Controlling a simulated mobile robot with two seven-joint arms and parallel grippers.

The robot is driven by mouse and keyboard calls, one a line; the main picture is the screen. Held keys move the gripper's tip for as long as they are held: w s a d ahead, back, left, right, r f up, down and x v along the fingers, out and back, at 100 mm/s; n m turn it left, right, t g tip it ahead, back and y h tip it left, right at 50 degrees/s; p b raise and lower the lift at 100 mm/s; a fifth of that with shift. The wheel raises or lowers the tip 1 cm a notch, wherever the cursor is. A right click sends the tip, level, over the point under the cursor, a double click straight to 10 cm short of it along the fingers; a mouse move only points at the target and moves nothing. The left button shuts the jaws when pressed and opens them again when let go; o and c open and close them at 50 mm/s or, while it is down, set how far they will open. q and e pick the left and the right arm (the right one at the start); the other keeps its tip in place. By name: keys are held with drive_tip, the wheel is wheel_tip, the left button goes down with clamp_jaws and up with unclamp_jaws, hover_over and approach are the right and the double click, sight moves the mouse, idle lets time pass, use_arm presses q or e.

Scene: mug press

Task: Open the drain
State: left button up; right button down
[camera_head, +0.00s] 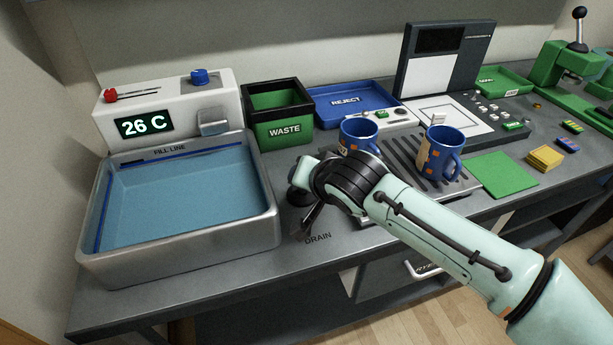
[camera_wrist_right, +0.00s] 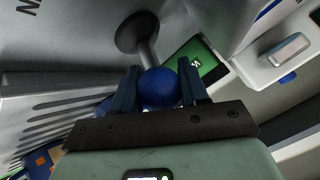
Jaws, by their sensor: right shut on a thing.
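The drain lever has a blue ball knob (camera_wrist_right: 159,88) on a short metal stem that rises from a dark round base (camera_wrist_right: 137,32). My right gripper (camera_head: 307,214) is over the lever spot beside the DRAIN label (camera_head: 318,238), at the right of the basin. In the right wrist view its two dark fingers (camera_wrist_right: 158,84) are shut on the knob, one on each side. In the head view my gripper and wrist hide most of the lever. The metal basin (camera_head: 262,219) holds blue water (camera_head: 180,195). My left gripper is not in view.
A white heater unit (camera_head: 205,105) reading 26 C stands behind the basin. A green waste bin (camera_head: 284,130) and blue reject tray (camera_head: 345,102) are behind my gripper. Two blue mugs (camera_head: 359,134) (camera_head: 437,155) stand on the slatted rack, close to my right arm.

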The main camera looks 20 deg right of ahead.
idle(0.3)
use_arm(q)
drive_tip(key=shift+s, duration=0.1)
use_arm(e)
drive_tip(key=c, duration=0.6)
unclamp_jaws()
drive_tip(key=shift+s, duration=0.1)
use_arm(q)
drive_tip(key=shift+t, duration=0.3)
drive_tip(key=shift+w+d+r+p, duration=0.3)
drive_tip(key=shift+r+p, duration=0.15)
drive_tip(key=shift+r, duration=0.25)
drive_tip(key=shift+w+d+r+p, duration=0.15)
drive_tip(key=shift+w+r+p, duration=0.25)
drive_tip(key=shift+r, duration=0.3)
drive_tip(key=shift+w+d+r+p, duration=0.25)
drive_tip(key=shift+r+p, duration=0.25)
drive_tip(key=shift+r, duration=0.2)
use_arm(e)
drive_tip(key=shift+v, duration=6.75)
drive_tip(key=shift+d+r, duration=0.1)
